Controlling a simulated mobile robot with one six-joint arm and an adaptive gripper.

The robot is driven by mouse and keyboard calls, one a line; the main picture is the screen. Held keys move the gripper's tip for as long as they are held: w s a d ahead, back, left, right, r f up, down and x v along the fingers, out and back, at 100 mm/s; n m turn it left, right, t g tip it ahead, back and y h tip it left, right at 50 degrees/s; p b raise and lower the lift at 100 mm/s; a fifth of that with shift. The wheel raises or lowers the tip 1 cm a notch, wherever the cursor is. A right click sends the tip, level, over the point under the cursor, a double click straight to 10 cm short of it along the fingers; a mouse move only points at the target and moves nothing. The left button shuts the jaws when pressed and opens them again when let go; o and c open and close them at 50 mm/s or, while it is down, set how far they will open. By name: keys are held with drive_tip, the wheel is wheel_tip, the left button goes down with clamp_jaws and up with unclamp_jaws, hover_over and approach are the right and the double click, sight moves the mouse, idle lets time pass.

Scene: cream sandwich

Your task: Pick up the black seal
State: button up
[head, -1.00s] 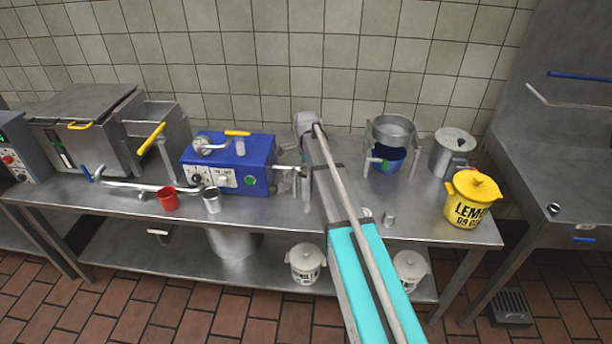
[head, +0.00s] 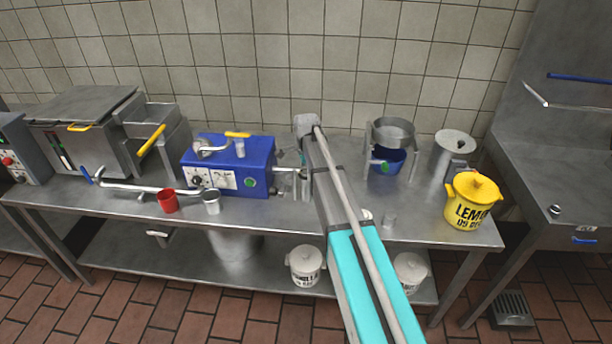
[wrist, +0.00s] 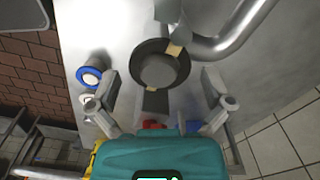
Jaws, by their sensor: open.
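A dark round piece, which looks like the black seal (wrist: 160,64), shows in the upper middle of the wrist view. It has a paler grey centre and small tan patches at its edge. My gripper (wrist: 162,104) is open, with one finger on each side below the piece and nothing clearly held. I cannot tell whether either finger touches the piece. In the head view, my arm reaches up to the right end of the blue machine (head: 232,168). The seal cannot be made out there, and my gripper is mostly hidden by the arm.
A curved metal pipe (wrist: 232,38) runs close to the seal's right. A blue-rimmed round thing (wrist: 90,77) lies to the left. On the table stand a red cup (head: 168,201), a metal cup (head: 211,203) and a yellow lidded bucket (head: 468,208).

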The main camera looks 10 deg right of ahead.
drive_tip(key=shift+f, duration=0.1)
idle(0.4)
drive_tip(key=c, duration=0.6)
drive_tip(key=shift+c, duration=0.2)
drive_tip(key=shift+r, duration=0.2)
wheel_tip(320, 180, up, 2)
drive_tip(key=shift+r+p, duration=0.15)
drive_tip(key=shift+p, duration=1.1)
drive_tip(key=s+r+p, duration=1.1)
drive_tip(key=s, duration=0.3)
drive_tip(key=shift+a+f, duration=0.1)
